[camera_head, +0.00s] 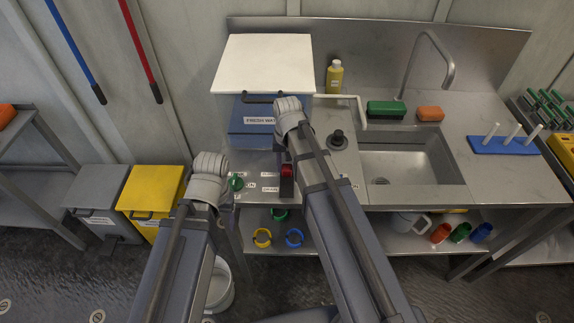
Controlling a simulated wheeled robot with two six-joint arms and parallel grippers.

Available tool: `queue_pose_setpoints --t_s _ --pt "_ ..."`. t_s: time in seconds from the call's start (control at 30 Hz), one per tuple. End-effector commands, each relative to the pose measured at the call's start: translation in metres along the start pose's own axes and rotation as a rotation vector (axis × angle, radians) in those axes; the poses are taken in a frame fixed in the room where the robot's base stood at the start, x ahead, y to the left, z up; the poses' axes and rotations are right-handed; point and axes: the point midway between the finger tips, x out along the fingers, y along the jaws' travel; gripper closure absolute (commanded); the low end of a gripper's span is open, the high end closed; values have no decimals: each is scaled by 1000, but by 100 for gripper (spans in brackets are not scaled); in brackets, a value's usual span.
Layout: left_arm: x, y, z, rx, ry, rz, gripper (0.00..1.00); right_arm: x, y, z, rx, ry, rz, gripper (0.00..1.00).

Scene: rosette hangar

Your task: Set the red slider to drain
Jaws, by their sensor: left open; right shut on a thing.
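The red slider (288,170) stands on the front strip of the steel counter, beside small white labels that are too small to read surely. My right arm reaches in from below and its wrist is above and behind the slider. My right gripper (286,184) is shut on the slider; its fingers are mostly hidden by the arm. My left gripper (209,182) is open and empty, left of the counter's front edge and near a green knob (237,183). Its fingertips are hidden behind the wrist.
A blue box labelled fresh water (250,120) stands behind the slider. The sink (400,165) and a dark knob (338,140) lie to the right. A yellow bin (150,195) and grey bin (96,195) stand at left.

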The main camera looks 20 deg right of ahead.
Motion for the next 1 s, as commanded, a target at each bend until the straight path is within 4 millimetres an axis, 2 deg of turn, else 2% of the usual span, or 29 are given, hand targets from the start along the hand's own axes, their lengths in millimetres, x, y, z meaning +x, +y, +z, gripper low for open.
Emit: queue_pose_setpoints --t_s 0.43,0.57,0.77,1.0 --pt "0 0 0 0 0 0 30 0 0 2 0 0 0 100" --pt "0 0 0 0 0 0 30 0 1 19 -1 0 0 100" --pt "0 0 0 0 0 0 30 0 1 55 -1 0 0 100" --pt "0 0 0 0 0 0 30 0 0 55 0 0 0 100"
